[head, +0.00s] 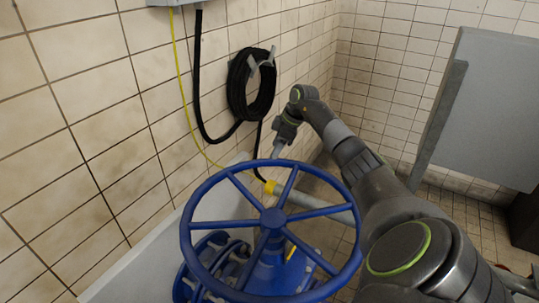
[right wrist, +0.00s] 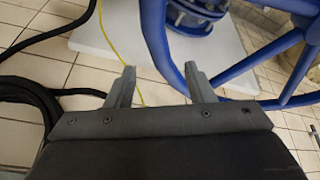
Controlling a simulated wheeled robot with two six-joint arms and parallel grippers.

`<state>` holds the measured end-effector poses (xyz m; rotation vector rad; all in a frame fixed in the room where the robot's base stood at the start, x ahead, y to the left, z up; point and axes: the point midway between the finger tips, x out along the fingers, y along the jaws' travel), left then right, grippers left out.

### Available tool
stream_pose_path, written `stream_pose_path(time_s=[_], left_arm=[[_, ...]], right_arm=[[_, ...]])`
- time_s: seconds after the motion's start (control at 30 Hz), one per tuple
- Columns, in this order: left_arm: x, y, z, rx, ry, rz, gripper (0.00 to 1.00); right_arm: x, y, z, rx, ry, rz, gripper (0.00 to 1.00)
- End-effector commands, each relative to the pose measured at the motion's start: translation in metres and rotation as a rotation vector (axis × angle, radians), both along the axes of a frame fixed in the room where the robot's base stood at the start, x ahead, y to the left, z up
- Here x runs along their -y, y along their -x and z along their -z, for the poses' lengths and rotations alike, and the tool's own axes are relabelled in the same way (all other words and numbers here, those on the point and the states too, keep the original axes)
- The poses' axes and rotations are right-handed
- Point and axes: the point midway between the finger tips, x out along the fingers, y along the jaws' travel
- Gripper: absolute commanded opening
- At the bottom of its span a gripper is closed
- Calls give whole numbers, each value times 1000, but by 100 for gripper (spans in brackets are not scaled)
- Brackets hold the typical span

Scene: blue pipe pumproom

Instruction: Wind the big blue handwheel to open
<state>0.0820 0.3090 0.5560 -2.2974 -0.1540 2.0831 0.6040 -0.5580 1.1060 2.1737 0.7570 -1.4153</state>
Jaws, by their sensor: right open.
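The big blue handwheel (head: 273,218) has a round rim, several spokes and a central hub. It sits on a blue valve (head: 262,270), low in the middle of the head view. My right gripper (head: 277,152) is just beyond the far side of the rim, pointing down, with nothing held. In the right wrist view its two fingers (right wrist: 160,84) stand apart. The handwheel's rim (right wrist: 155,35) runs down close to the right-hand finger there; I cannot tell whether they touch. My left gripper is not in view.
A coiled black hose (head: 252,85) hangs on the tiled wall, with a yellow cable (head: 184,85) beside it. A pale pipe (head: 325,198) runs right from the valve. A grey panel (head: 490,105) stands at the right. Tiled floor shows beyond the pipe.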

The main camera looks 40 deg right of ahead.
Motion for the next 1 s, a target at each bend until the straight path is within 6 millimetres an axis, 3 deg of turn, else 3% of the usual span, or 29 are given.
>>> stream_pose_path(time_s=[0.3,0.77,1.0], left_arm=[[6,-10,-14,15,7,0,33],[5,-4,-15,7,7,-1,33],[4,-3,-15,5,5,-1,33]], right_arm=[[-11,-17,48,-1,-2,0,49],[-13,-21,59,-1,1,-1,49],[-13,-21,59,-1,1,-1,20]])
